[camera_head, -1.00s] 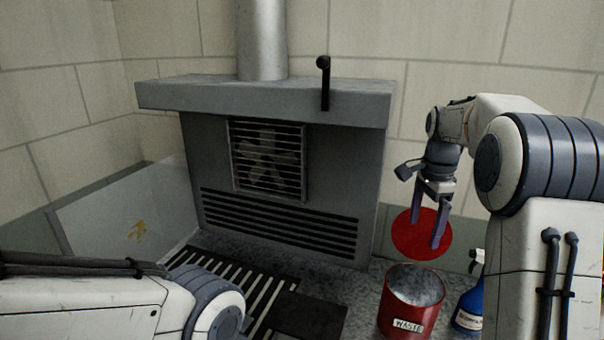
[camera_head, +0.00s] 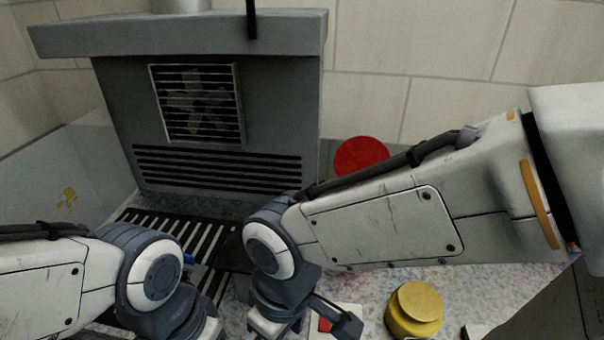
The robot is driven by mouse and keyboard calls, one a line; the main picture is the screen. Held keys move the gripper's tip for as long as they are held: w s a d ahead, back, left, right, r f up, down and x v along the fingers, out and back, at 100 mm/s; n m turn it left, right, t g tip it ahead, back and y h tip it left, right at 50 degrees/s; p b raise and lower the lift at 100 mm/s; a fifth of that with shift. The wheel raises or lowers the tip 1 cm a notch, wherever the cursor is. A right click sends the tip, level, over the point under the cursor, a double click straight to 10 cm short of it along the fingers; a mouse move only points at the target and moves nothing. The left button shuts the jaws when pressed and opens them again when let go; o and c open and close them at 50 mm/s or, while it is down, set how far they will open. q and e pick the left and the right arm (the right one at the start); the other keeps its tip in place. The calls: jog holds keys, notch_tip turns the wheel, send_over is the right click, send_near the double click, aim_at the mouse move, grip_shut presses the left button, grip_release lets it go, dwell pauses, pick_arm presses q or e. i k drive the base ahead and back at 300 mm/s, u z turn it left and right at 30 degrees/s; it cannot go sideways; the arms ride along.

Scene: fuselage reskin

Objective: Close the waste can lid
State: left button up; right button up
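The red round waste can lid (camera_head: 360,155) stands raised and tilted back against the wall, to the right of the grey cabinet. The can's body is hidden behind my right arm. My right arm crosses the view from the right, and its wrist bends down at the bottom middle, to the left of and nearer than the lid. Its fingertips are out of the picture. My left arm comes in from the lower left, and its gripper is below the bottom edge.
The grey vented cabinet (camera_head: 285,110) stands at the back left. A yellow round container (camera_head: 415,308) and a white piece with a red patch (camera_head: 347,318) are on the speckled counter (camera_head: 500,290) near the front.

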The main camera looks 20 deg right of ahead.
aim_at(356, 153)
jog(key=z, duration=0.85)
